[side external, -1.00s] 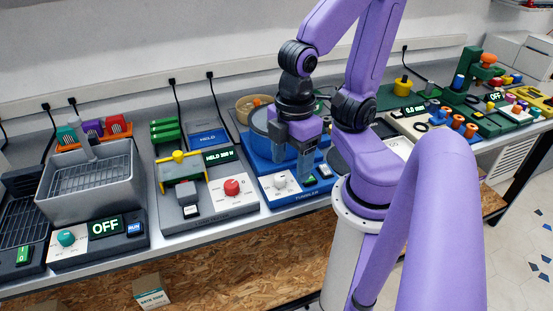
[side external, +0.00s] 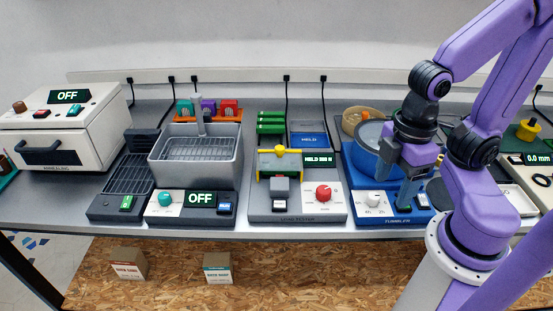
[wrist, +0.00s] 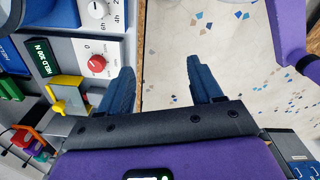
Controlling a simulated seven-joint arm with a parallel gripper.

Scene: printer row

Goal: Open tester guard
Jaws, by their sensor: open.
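The grey load tester (side external: 258,205) stands mid-bench in the side view, with a red knob (side external: 323,193) and a lit display (side external: 318,160) that appears to read "HELD 300 N". Its guard (side external: 280,163) is a greenish panel with a yellow top bar and knob, standing across the machine behind a small grey block. The guard's yellow part also shows at the left of the wrist view (wrist: 66,82). My gripper (side external: 408,184) is over the front of the blue tumbler, right of the tester. In the wrist view its jaws (wrist: 163,86) are apart and empty, with floor visible between them.
Left of the tester are a grey basket tank (side external: 165,177) and a white annealing oven (side external: 95,150). Green blocks (side external: 271,123) lie behind the tester. The bench's front edge is close.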

